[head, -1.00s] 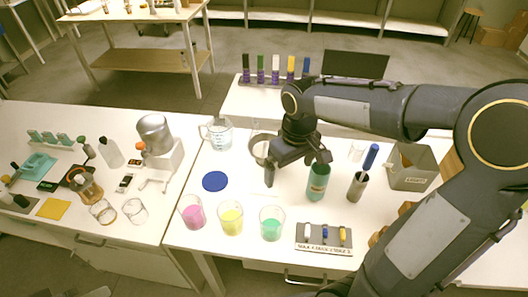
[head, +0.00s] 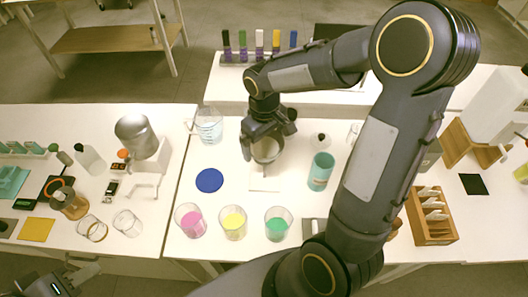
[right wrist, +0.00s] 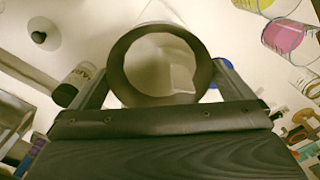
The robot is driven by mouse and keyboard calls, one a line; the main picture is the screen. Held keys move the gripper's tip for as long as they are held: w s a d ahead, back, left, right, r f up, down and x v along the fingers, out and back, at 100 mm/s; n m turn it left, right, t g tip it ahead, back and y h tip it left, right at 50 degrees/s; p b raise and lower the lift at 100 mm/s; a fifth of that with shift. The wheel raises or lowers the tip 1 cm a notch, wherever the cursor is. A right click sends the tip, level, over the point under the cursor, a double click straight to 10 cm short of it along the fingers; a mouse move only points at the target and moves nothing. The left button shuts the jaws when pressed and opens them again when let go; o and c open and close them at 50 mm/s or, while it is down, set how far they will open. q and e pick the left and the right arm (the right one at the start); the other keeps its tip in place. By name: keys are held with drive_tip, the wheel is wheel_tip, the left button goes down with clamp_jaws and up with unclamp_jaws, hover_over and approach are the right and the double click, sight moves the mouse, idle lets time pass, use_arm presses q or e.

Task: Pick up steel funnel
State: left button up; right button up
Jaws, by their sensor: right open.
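The steel funnel (head: 267,151) is a grey metal cone with a wide round mouth, above a pale stand (head: 264,183) on the middle table. My right gripper (head: 268,141) is open, with its fingers on either side of the funnel. In the right wrist view the funnel's round rim (right wrist: 116,68) lies between the two fingers (right wrist: 160,92); whether they touch it I cannot tell. The funnel's lower part is mostly hidden. My left gripper (head: 85,268) is low at the left edge of the head view, away from the funnel; its jaws are unclear.
Pink (head: 189,222), yellow (head: 233,224) and green (head: 277,226) beakers stand in front. A teal bottle (head: 321,172) and a black-knobbed item (head: 320,139) are to the right. A measuring jug (head: 209,126) and blue disc (head: 209,180) are left. My right arm hides part of the right side.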

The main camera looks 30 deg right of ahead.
drive_tip(key=shift+f, duration=1.3)
drive_tip(key=c, duration=0.7)
